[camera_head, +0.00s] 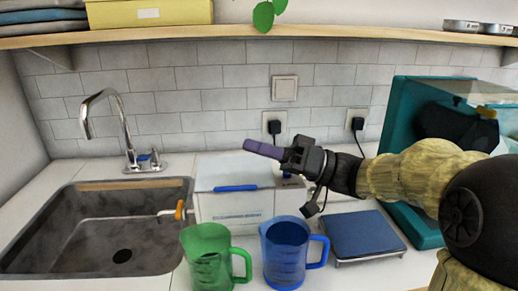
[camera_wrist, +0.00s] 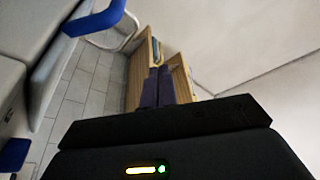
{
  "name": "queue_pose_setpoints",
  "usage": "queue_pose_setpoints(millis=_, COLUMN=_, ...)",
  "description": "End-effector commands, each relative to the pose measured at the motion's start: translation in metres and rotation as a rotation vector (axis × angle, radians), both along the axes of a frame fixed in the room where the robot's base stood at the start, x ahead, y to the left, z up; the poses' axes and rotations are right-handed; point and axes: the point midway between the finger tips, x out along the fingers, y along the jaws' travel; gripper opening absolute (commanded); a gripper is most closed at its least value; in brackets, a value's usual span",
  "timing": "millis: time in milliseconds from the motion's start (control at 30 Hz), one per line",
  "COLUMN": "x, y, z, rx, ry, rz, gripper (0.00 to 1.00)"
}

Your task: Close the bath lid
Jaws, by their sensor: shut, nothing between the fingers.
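The bath (camera_head: 232,212) is a white box in the middle of the counter, behind the two jugs. Its pale lid (camera_head: 225,172) has a blue handle (camera_head: 236,188) along the front edge; I cannot tell how far it is raised. My gripper (camera_head: 252,147) is shut and empty, its purple fingers pointing left over the bath's back part in the head view. I cannot tell whether they touch the lid. In the wrist view the shut fingers (camera_wrist: 158,86) point towards the shelf, and a blue bar (camera_wrist: 94,18), perhaps the lid's handle, crosses the upper left.
A green jug (camera_head: 207,262) and a blue jug (camera_head: 284,255) stand in front of the bath. A sink (camera_head: 90,262) with a tap (camera_head: 125,135) is to the left. A blue-topped scale (camera_head: 362,236) and a teal cabinet (camera_head: 398,110) are to the right. A shelf (camera_head: 240,31) runs above.

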Motion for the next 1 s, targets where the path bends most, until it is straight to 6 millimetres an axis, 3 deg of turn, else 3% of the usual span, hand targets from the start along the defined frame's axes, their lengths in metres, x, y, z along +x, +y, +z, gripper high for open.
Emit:
queue_pose_setpoints(millis=267, x=0.001, y=0.0, z=0.012, rx=0.0, ry=-0.001, rz=0.001, gripper=0.0)
queue_pose_setpoints(millis=467, x=0.006, y=0.002, z=0.047, rx=0.0, ry=-0.003, rz=0.004, gripper=0.0)
queue_pose_setpoints(millis=533, x=0.007, y=-0.014, z=0.034, rx=0.001, ry=0.003, rz=0.0, gripper=0.0)
queue_pose_setpoints(millis=800, x=0.006, y=-0.064, z=0.016, rx=0.002, ry=0.001, rz=0.003, gripper=0.0)
queue_pose_setpoints(millis=1000, x=0.005, y=-0.086, z=0.007, rx=0.0, ry=0.001, rz=0.009, gripper=0.0)
